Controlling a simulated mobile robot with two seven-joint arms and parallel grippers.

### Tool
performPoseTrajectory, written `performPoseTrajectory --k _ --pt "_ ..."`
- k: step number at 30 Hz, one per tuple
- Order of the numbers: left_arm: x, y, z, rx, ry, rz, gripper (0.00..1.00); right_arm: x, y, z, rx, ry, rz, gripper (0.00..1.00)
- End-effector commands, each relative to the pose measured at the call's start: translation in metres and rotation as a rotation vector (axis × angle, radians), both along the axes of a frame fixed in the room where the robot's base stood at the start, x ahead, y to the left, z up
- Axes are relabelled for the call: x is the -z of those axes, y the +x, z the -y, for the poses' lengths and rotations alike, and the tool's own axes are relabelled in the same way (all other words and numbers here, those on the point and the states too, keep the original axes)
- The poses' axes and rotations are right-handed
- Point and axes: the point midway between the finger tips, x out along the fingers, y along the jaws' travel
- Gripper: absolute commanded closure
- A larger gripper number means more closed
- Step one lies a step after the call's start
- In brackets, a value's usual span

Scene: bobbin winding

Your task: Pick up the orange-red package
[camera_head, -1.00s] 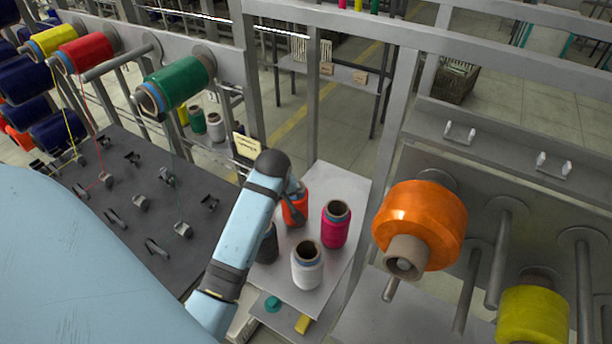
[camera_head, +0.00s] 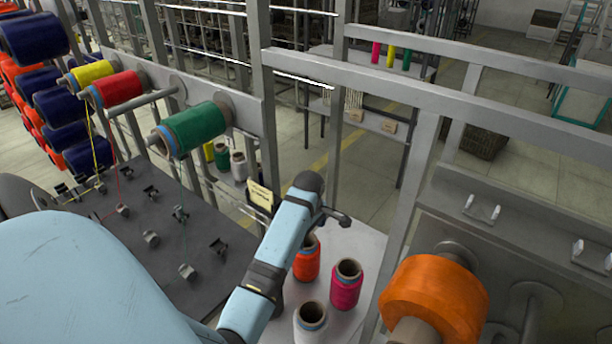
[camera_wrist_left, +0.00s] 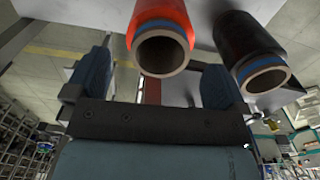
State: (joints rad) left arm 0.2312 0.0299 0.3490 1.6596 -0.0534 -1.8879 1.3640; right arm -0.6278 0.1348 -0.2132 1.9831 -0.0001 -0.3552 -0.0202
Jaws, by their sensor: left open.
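The orange-red package (camera_head: 307,264) is an upright spool on the light table in the head view, its left edge close behind my left arm. In the left wrist view its orange-red side (camera_wrist_left: 160,13) and open core end show at the top, between the lines of the two fingers. My left gripper (camera_head: 334,217) is open and empty, at the end of my blue arm, just above the package in the picture. Its two dark fingers (camera_wrist_left: 156,84) stand wide apart in the left wrist view. No contact with the package is visible. My right gripper is not in view.
A magenta spool (camera_head: 346,284) and a white spool (camera_head: 310,323) stand close by on the table (camera_head: 362,240). A black spool (camera_wrist_left: 248,50) shows beside the package in the left wrist view. Grey frame posts and a large orange spool (camera_head: 433,297) stand to the right.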

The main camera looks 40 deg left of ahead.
Motion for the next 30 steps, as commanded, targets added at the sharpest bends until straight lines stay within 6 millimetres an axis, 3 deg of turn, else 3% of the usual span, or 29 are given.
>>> performPoseTrajectory --k 7,15,24,30 --pt "0.018 -0.002 -0.002 0.001 0.001 -0.002 0.00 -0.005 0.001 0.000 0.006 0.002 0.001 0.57" --pt "0.055 -0.003 -0.004 0.002 0.000 -0.001 0.00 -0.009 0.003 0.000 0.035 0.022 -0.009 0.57" --pt "0.061 -0.003 -0.004 0.001 0.000 0.001 0.00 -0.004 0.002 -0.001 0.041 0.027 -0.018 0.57" --pt "0.061 -0.003 -0.004 0.001 0.000 0.001 0.46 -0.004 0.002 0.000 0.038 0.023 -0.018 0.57"
